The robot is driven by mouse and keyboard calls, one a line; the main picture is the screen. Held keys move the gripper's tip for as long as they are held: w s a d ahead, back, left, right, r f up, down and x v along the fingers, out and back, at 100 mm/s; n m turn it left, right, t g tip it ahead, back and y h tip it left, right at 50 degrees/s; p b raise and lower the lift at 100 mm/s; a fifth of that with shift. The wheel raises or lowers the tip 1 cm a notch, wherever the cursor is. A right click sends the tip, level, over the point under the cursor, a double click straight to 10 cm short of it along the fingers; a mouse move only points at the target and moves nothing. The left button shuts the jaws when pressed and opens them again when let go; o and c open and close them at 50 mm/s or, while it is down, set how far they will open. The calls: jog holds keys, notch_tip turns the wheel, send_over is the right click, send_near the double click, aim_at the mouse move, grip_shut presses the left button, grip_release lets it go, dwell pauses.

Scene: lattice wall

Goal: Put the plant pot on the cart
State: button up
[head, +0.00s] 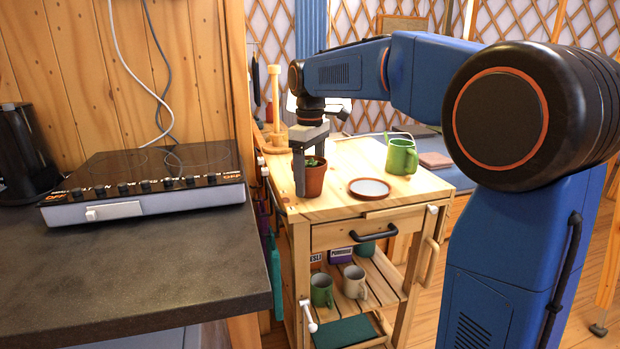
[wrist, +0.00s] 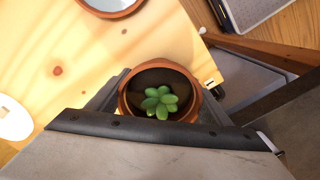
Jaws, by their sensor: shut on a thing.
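The plant pot (head: 314,180) is terracotta with a small green succulent in it. It is at the left side of the wooden cart's top (head: 345,160). My gripper (head: 308,172) points down and is shut on the pot, with a finger showing at its left side. In the wrist view the pot (wrist: 126,96) sits between the two fingers, with the plant (wrist: 159,101) in the middle. The pot appears upright. I cannot tell whether its base touches the cart top.
On the cart top a terracotta saucer (head: 369,188) lies right of the pot, and a green watering can (head: 401,157) stands behind it. Mugs (head: 354,281) are on the shelf below. A dark counter (head: 140,260) with a cooktop (head: 150,175) is at the left.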

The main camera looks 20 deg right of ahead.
jog(key=shift+f, duration=0.1)
jog(key=o, duration=1.3)
notch_tip(320, 180, up, 12)
jog(key=shift+r, duration=0.1)
jog(key=s+d+f+m+t, duration=0.1)
jog(key=s+d+f+m, duration=0.1)
jog(key=s+f, duration=0.5)
jog(key=s+d+f+m+t, duration=0.1)
jog(key=s+d+f+m, duration=0.15)
jog(key=s, duration=0.85)
jog(key=s+f+m+t, duration=0.1)
jog(key=s+f, duration=0.4)
jog(key=s+d+f+m+t, duration=0.1)
jog(key=s+f+m, duration=0.1)
jog(key=s+f, duration=0.3)
jog(key=s+d+f+m, duration=0.1)
jog(key=s+f, duration=0.4)
jog(key=f, duration=0.2)
jog(key=shift+s+d+f+m+t, duration=0.1)
jog(key=shift+s+d+m+t, duration=0.15)
jog(key=shift+t, duration=0.15)
